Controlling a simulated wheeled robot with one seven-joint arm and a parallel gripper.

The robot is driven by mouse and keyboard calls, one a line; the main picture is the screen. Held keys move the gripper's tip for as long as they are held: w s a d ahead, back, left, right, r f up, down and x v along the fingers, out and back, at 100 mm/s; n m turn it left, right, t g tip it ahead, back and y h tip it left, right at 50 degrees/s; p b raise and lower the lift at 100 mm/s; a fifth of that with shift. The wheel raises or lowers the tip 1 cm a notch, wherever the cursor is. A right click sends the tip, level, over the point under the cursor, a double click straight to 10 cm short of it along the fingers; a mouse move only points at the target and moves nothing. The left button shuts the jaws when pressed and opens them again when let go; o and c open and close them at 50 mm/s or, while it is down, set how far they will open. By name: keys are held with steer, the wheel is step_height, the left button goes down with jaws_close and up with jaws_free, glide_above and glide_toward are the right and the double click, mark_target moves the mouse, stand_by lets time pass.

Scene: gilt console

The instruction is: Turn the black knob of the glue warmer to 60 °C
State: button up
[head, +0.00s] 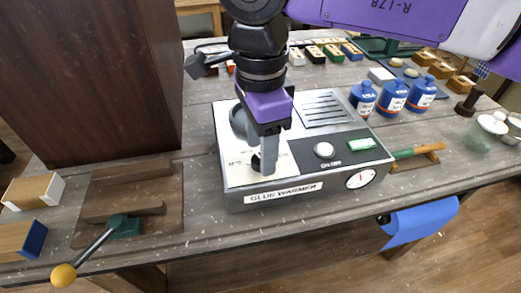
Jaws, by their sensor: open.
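The glue warmer (290,190) is a grey box with a white top plate and a label on its front, standing on the bench. My gripper (262,162) points down over the front left part of its top, where dial marks show on the white plate. The gripper is open, its grey fingers close to the plate. The black knob is not clearly visible; the fingers cover the middle of the dial. I cannot tell whether they touch the knob or where its pointer stands.
A white button (323,149), green switch (361,144) and round gauge (360,179) are on the warmer. Blue bottles (393,97) stand behind right. A dark cabinet (95,75) rises at left; a lever with a yellow ball (63,275) sticks out in front.

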steer(key=shift+f, duration=0.8)
jaws_close()
